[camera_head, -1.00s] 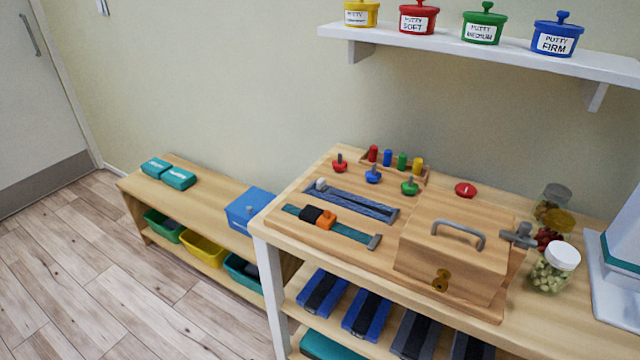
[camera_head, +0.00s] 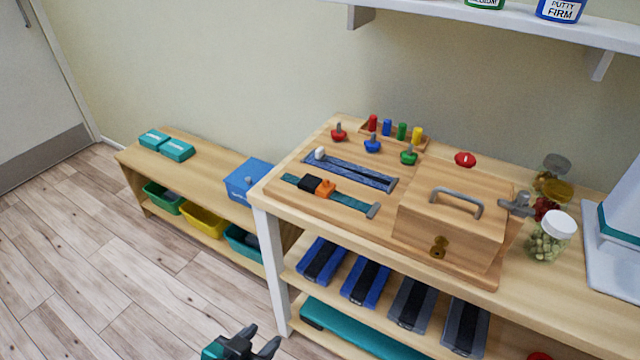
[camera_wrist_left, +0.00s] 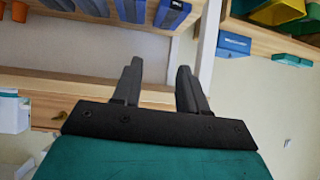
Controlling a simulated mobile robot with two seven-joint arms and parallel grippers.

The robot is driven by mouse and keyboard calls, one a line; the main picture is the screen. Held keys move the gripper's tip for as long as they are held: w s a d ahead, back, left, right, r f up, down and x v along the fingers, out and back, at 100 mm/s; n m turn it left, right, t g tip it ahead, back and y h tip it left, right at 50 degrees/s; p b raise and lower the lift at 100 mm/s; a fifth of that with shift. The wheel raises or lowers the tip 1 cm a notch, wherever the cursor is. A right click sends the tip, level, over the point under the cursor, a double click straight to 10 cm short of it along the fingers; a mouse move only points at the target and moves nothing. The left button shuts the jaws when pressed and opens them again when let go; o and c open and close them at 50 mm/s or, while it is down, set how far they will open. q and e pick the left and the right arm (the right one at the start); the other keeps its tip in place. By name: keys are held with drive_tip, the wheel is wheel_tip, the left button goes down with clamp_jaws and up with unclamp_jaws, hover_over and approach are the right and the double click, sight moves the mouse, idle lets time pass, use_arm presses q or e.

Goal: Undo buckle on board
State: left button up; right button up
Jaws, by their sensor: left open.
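The buckle (camera_head: 319,186), part black and part orange, sits on a teal strap (camera_head: 350,202) on the wooden activity board (camera_head: 300,203), near its front left edge. The black and orange halves are against each other. My left gripper (camera_head: 259,341) shows at the bottom of the head view, low in front of the table and well away from the buckle. Its dark fingers are apart and empty. In the left wrist view the two fingers (camera_wrist_left: 158,80) stand apart with nothing between them. My right gripper is not in view.
The board also holds a blue zipper strip (camera_head: 350,170), knobs, pegs and a wooden box (camera_head: 452,233) with a handle. Jars (camera_head: 551,237) stand to its right. Shelves below hold blue and grey weights (camera_head: 366,284). A low bench (camera_head: 212,176) stands left; the floor is open.

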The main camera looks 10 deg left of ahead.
use_arm(q)
drive_tip(key=shift+s+f, duration=0.1)
idle(0.3)
drive_tip(key=t+h+b, duration=0.3)
drive_tip(key=t+b, duration=0.1)
drive_tip(key=t, duration=0.2)
approach(325, 182)
drive_tip(key=shift+m, duration=0.4)
drive_tip(key=b+x, duration=0.1)
drive_tip(key=x, duration=0.8)
drive_tip(key=shift+w+f+b, duration=0.1)
drive_tip(key=shift+w+b, duration=0.2)
drive_tip(key=shift+b, duration=0.1)
drive_tip(key=shift+w+d, duration=0.2)
drive_tip(key=shift+w, duration=0.4)
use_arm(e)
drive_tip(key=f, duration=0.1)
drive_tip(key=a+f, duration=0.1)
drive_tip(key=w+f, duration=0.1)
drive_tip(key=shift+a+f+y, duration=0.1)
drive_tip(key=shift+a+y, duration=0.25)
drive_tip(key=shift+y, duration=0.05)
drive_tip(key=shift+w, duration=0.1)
